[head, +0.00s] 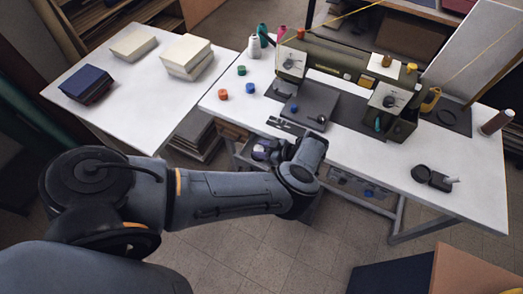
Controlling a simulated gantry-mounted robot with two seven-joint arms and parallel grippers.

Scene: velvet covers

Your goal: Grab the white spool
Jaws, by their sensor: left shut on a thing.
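A white cone-shaped spool (254,46) stands upright at the back left of the sewing table (440,215), beside a green and a pink spool. My left gripper (262,150) is at the table's front left edge, by a grey open-topped drawer or bin (240,158) under the tabletop. It is far in front of that white spool and apart from it. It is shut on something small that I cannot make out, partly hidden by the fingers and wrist. My right gripper is not in view.
A sewing machine (335,62) fills the table's back middle. Small orange, green and blue spools (223,94) lie at its left end. A black tool (434,178) lies at right. A side table (130,85) holds book-like stacks. A bin with spools (360,186) hangs under the table.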

